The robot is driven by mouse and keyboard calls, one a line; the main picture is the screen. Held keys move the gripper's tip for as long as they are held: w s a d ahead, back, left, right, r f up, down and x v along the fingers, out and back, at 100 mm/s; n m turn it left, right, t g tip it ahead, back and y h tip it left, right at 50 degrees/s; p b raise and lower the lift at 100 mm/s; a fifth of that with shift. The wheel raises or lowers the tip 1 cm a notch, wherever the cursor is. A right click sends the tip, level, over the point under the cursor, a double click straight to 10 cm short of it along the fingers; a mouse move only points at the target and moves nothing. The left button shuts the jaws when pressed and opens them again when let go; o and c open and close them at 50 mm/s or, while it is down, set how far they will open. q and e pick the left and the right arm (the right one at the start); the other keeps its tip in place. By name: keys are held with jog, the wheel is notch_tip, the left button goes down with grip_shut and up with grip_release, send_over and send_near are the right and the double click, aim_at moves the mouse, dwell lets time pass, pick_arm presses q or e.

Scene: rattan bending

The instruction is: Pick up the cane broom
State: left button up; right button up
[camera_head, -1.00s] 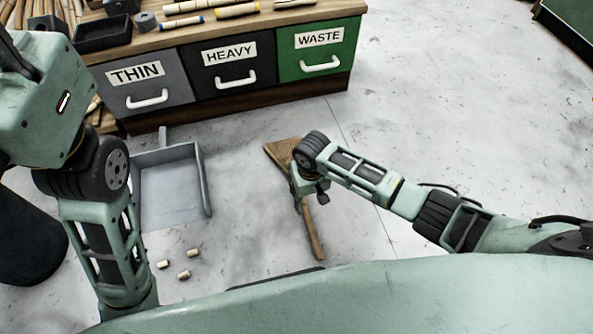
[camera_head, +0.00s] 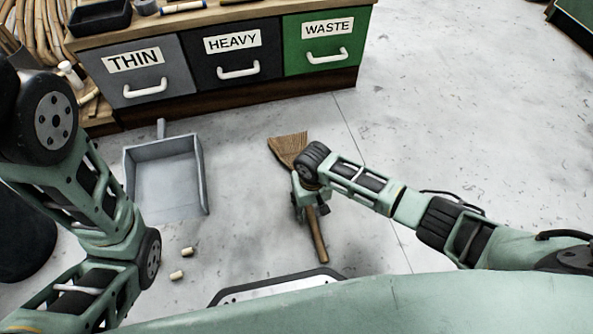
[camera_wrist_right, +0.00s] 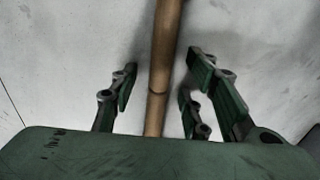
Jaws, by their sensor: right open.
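The cane broom (camera_head: 289,149) lies on the floor, its fanned bristles toward the cabinet and its wooden handle (camera_head: 317,238) toward me. My right gripper (camera_head: 311,208) is over the upper handle and hides part of it. In the right wrist view the handle (camera_wrist_right: 160,85) runs between the open fingers of that gripper (camera_wrist_right: 155,95), with a gap visible on both sides. How far the fingers are above the floor is hard to tell. My left arm shows at the left, but its gripper is not in view.
A grey dustpan (camera_head: 204,180) lies on the floor left of the broom. Two short cane pieces (camera_head: 177,275) lie below it. A cabinet with drawers marked THIN, HEAVY and WASTE (camera_head: 322,45) stands at the back. The floor at right is clear.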

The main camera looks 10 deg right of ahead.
grip_shut()
dwell(0.5)
